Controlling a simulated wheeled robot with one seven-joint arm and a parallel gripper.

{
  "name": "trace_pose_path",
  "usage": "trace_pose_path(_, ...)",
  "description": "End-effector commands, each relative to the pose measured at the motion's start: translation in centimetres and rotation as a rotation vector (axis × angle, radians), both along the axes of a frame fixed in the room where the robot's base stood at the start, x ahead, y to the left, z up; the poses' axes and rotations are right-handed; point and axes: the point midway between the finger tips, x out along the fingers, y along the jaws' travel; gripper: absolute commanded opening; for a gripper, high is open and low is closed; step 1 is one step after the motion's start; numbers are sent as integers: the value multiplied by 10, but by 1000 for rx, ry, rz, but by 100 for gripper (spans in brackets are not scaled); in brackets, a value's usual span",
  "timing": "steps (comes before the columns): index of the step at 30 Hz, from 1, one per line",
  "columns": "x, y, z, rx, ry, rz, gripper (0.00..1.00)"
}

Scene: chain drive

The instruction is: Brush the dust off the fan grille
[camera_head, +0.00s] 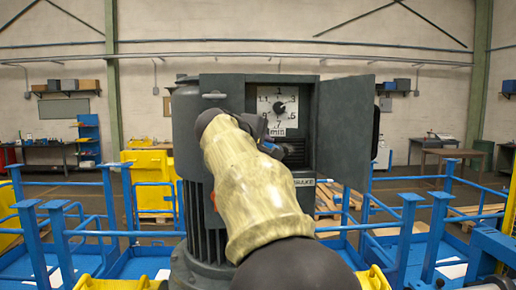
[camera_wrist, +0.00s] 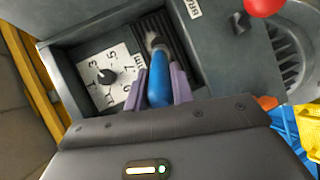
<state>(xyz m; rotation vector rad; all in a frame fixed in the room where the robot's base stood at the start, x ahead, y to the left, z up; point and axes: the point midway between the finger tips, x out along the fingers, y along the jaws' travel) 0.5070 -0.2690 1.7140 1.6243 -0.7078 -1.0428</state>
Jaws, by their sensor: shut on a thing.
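A dark slatted panel, which looks like the fan grille (camera_wrist: 172,29), sits in the open box beside the dial in the wrist view. My gripper (camera_wrist: 159,88) has purple fingers shut on the blue handle of a brush (camera_wrist: 158,75). The brush's bristle end points into the box and overlaps the grille; I cannot tell whether it touches. In the head view my gripper (camera_head: 274,149) is at the box opening, mostly hidden behind my arm. Dust on the grille is too small to make out.
A white dial plate (camera_head: 278,108) with a black knob is in the box; it also shows in the wrist view (camera_wrist: 106,77). The box door (camera_head: 343,130) stands open on the right. A red knob (camera_wrist: 263,4) is near the box. Blue railings (camera_head: 407,230) surround the machine.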

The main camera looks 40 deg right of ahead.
Motion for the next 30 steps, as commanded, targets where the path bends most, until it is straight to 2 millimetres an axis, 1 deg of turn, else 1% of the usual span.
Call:
trace_pose_path(11, -2, -3, 1, -1, 0, -1, 1)
trace_pose_path(24, -16, -28, 1, 0, -1, -1, 1)
trace_pose_path(30, -18, -33, 0, 0, 0, 3, 1)
